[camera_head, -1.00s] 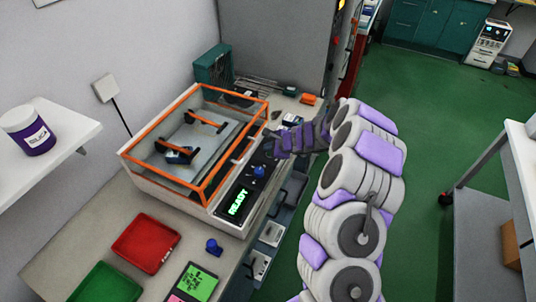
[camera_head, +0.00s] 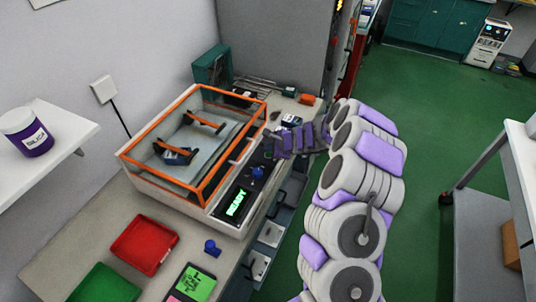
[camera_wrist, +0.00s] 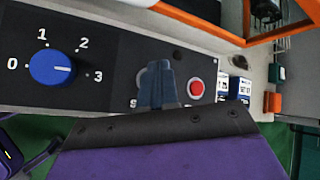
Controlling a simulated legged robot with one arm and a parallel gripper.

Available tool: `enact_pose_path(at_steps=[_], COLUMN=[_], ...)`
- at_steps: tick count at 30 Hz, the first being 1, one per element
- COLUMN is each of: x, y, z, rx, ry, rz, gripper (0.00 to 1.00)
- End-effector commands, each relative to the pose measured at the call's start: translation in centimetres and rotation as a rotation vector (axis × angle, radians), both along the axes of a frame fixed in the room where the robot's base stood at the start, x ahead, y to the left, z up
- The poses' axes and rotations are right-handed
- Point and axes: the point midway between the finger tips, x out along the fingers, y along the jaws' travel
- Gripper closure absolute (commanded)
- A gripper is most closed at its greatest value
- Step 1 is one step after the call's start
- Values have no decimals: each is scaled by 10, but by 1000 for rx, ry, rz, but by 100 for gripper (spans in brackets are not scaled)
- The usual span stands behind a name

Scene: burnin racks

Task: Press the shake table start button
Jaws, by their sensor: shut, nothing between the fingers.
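The shake table (camera_head: 165,190) is a white box with an orange-framed clear cover, on the bench. Its black front panel (camera_wrist: 100,55) has a blue knob (camera_wrist: 52,68), numbered 0 to 3, and a red button (camera_wrist: 196,88). The green display (camera_head: 236,203) reads READY. My gripper (camera_wrist: 157,72) is shut and empty, over the panel between the knob and the red button. A round grey-rimmed control (camera_wrist: 141,82) is mostly hidden behind the fingers, with only an "S" of its label showing. I cannot tell whether the fingertips touch it.
A red tray (camera_head: 145,244), a green tray (camera_head: 105,285) and a device with a green screen (camera_head: 195,284) lie on the near bench. A grey cabinet (camera_head: 275,45) stands behind the shake table. A cart (camera_head: 480,225) stands at right, with open green floor between.

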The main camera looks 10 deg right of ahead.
Motion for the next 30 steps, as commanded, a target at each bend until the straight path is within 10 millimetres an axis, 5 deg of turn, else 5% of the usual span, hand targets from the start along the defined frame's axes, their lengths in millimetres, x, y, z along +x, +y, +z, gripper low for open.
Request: enact_pose_path(at_steps=[30], x=[-1], y=[-1], z=[-7], rx=[-1], ry=[0], rz=[-1], gripper=[100])
